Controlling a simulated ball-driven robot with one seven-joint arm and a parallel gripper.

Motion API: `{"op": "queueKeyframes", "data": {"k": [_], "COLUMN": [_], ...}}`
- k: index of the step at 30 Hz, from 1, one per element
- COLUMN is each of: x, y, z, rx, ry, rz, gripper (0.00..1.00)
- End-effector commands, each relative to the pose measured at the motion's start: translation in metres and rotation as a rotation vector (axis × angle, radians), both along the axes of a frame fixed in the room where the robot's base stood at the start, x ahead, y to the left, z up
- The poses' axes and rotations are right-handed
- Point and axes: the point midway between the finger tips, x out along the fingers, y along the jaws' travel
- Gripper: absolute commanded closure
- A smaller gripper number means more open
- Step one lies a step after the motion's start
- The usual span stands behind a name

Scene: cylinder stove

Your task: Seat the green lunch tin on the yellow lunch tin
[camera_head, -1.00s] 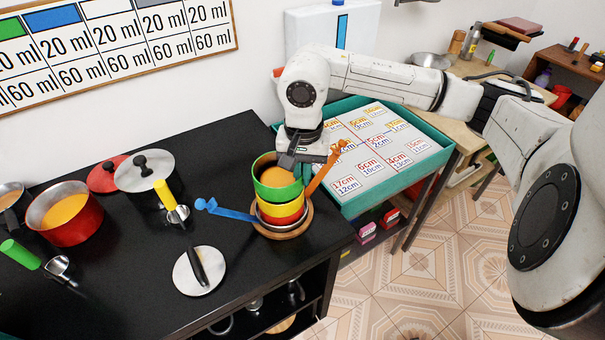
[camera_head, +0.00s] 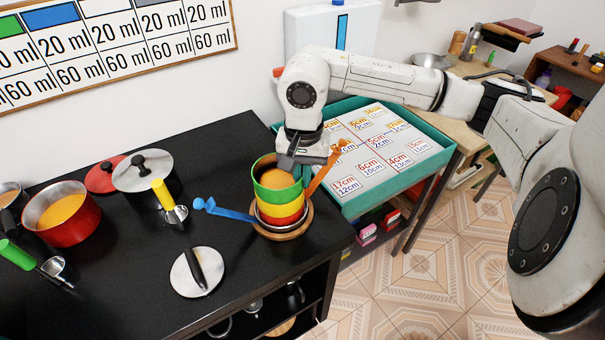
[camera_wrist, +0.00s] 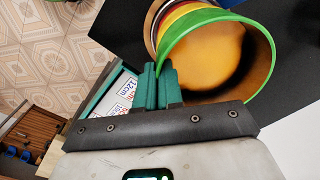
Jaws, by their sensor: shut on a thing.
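The green lunch tin (camera_head: 267,191), with orange contents, is at the top of the stack, directly over the yellow lunch tin (camera_head: 278,210). No clear gap shows between them in the head view; whether it is fully seated I cannot tell. My gripper (camera_head: 297,168) is shut on the green tin's wall at its far right side. In the wrist view my fingers (camera_wrist: 161,78) are close together beside the green rim (camera_wrist: 186,29). The yellow tin (camera_wrist: 172,18) shows partly behind it, its inside hidden.
A red tin (camera_head: 283,222) and wooden base (camera_head: 286,235) lie beneath. A blue handle (camera_head: 226,211) and an orange handle (camera_head: 327,168) flank the stack. Pots, a lid (camera_head: 197,272) and scoops stand left on the black counter (camera_head: 110,270). A teal tray (camera_head: 437,166) is at right.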

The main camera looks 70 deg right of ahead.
Motion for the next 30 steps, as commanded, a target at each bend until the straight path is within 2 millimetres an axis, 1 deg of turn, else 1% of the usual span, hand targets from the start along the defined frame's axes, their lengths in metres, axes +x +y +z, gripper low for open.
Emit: {"op": "queueKeyframes", "data": {"k": [8, 9, 12, 20, 30], "x": [0.000, 0.000, 0.000, 0.000, 0.000], "y": [0.000, 0.000, 0.000, 0.000, 0.000], "z": [-0.005, -0.004, -0.004, -0.003, 0.021], "rx": [0.000, 0.000, 0.000, 0.000, -0.002], "ry": [0.000, -0.001, -0.001, 0.000, -0.001], "rz": [0.000, 0.000, 0.000, 0.000, 0.001], "gripper": [1.00, 0.92, 0.83, 0.83, 0.83]}}
